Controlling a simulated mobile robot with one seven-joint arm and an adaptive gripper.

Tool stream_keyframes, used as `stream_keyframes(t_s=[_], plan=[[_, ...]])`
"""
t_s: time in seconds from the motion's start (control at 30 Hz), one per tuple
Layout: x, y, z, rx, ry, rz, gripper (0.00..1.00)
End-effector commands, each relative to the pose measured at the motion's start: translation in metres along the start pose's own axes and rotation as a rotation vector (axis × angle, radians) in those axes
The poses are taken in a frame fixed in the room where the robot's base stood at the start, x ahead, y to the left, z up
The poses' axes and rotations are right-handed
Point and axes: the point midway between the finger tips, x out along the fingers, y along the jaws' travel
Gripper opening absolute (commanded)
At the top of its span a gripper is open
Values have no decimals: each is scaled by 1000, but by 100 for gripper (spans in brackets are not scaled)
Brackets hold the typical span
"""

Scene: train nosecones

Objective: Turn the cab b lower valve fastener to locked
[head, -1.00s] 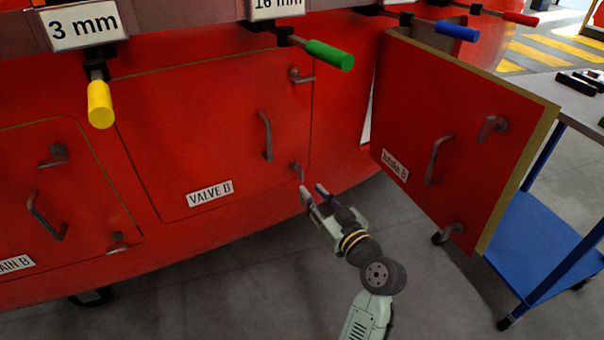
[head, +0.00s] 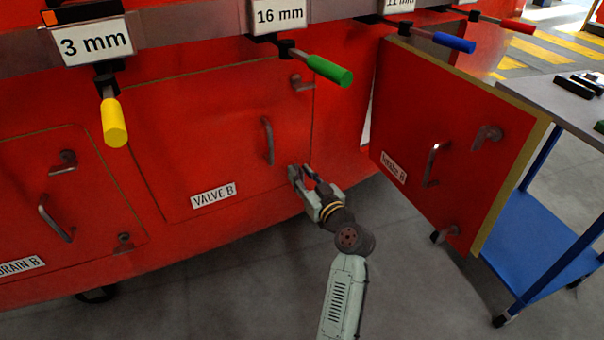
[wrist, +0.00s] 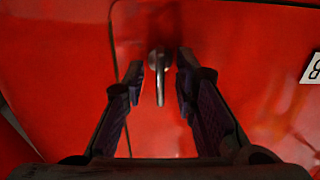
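The valve B door (head: 220,140) is red and closed, with its VALVE B label (head: 213,196) at the lower middle. Its upper fastener (head: 301,83) lies with the lever sideways. The lower valve fastener is mostly hidden behind my gripper (head: 301,174) in the head view. In the wrist view the fastener (wrist: 159,76) shows as a metal lever on a round base, between the fingers. My gripper (wrist: 160,78) is open, with a fingertip on each side of the lever. I see a gap on both sides, so it does not grip the lever.
The Intake B door (head: 440,140) stands open to the right, beside a blue trolley (head: 540,235). The valve B door handle (head: 267,141) is above left of my gripper. Green (head: 330,70) and yellow (head: 114,122) tool handles hang above. Floor below is clear.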

Motion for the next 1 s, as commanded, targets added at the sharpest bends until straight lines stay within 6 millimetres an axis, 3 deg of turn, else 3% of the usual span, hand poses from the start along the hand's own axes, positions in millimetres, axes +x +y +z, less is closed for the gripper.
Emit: stream_keyframes(t_s=[0.17, 0.57, 1.0], plan=[[0, 0, 0, 0, 0, 0, 26], [0, 0, 0, 0, 0, 0, 0], [0, 0, 0, 3, 0, 0, 0]])
